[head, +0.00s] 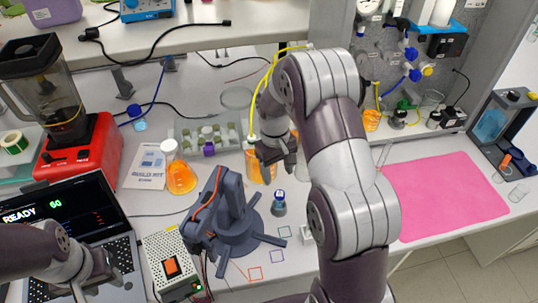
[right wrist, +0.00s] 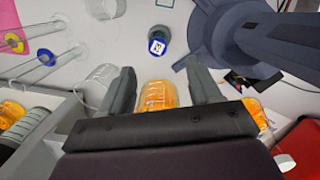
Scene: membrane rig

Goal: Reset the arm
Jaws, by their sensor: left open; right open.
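A small dark blue desktop arm (head: 235,215) stands on a round base on the bench; part of it shows in the right wrist view (right wrist: 225,35). In front of it sits a perforated metal power box (head: 158,248) with an orange rocker switch (head: 171,267) and a small green light. My left gripper (head: 95,275) is open and empty over the laptop, left of the power box. My right gripper (head: 278,160) is open behind the small arm. In the right wrist view an orange-filled bottle (right wrist: 156,96) shows between its open fingers (right wrist: 161,88); I cannot tell whether they touch it.
A laptop (head: 60,215) shows "READY 60". A red blender (head: 78,150), an orange flask (head: 181,177) and a tube rack (head: 208,138) stand behind. A blue-capped vial (head: 279,208) stands right of the small arm. A pink mat (head: 445,190) lies clear at right.

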